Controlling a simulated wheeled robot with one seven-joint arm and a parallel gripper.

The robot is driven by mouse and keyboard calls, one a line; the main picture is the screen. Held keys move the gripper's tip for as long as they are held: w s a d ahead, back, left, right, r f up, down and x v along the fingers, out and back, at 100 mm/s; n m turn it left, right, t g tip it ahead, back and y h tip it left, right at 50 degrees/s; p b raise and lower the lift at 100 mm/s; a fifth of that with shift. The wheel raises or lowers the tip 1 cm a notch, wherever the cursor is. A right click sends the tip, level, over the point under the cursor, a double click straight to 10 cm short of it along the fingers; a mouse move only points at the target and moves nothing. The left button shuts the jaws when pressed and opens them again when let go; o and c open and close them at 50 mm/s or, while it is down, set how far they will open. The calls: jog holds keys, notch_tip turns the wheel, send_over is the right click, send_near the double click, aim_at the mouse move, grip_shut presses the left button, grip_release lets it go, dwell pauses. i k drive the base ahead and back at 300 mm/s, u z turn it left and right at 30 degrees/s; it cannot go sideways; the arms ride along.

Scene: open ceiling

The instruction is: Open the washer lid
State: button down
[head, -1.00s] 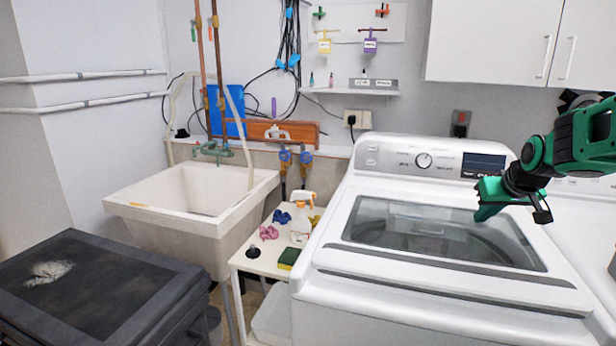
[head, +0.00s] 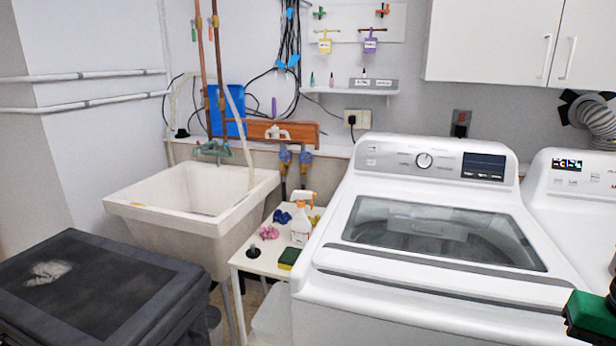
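The white top-load washer (head: 440,318) stands at the centre right. Its lid (head: 440,283), with a dark glass window (head: 440,238) and a grey strip along the front, lies closed. The control panel (head: 430,162) with a dial and dark display is behind the lid. My gripper (head: 590,316) shows only in part, as a green and dark shape at the lower right edge, by the washer's front right corner. Its fingertips are not clearly seen, and I cannot tell whether it touches the washer.
A second white machine (head: 577,195) stands right of the washer. A small white table (head: 262,262) with a spray bottle (head: 301,222) and sponge (head: 289,258) stands left of it. Further left are a utility sink (head: 150,215) and a dark hamper-like box (head: 120,290). Cabinets (head: 500,42) hang above.

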aim_at(545, 287)
jog(key=z, duration=1.25)
jog(key=k, duration=1.3)
jog(key=u, duration=0.75)
jog(key=i, duration=1)
jog(key=z, duration=0.1)
